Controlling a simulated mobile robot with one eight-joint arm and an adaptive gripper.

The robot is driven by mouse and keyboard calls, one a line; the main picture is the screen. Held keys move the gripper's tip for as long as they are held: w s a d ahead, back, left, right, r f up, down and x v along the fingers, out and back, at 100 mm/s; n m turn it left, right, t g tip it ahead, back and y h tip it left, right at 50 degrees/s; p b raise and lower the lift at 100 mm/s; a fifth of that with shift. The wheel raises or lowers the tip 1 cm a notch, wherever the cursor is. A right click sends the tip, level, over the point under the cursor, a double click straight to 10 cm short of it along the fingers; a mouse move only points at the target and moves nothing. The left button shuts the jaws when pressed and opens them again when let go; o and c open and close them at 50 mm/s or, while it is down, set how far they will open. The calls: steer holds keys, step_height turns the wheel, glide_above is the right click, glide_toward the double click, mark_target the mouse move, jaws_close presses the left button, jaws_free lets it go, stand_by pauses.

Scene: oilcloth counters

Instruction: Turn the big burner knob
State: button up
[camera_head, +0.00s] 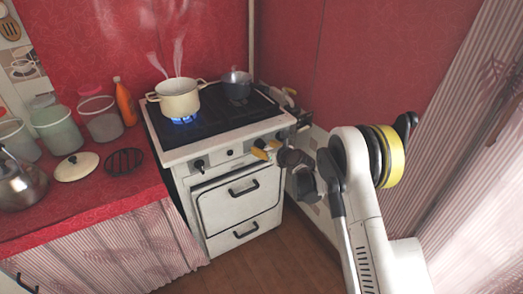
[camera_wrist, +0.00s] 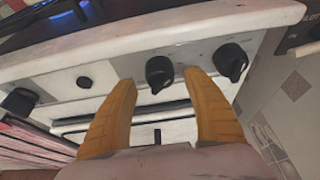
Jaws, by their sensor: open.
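The white stove (camera_head: 235,190) has black knobs along its front panel. In the head view the left knob (camera_head: 199,165) is clear, and my gripper (camera_head: 267,149) covers the right part of the panel. In the wrist view a middle knob (camera_wrist: 159,72) shows between my two yellow fingers, which are spread open and apart from it. Another knob (camera_wrist: 230,60) is just right of the right finger. No label shows which knob belongs to the big burner.
A cream pot (camera_head: 179,99) steams over a blue flame (camera_head: 182,120) on the left of the hob. A dark lidded pot (camera_head: 236,86) stands back right. Jars, an orange bottle (camera_head: 124,103) and a kettle (camera_head: 20,184) crowd the red counter (camera_head: 130,185). The wooden floor (camera_head: 255,270) in front is clear.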

steer(key=shift+b+x, duration=0.3)
steer(key=shift+x, duration=0.95)
steer(key=c, duration=1.2)
steer(key=n+t+h, duration=0.1)
steer(key=n, duration=0.2)
steer(key=shift+r+h, duration=0.1)
steer(key=shift+h, duration=0.2)
steer(key=n+t+h, duration=0.1)
steer(key=n, duration=0.2)
steer(key=shift+d+t, duration=0.1)
steer(key=shift+t, duration=0.3)
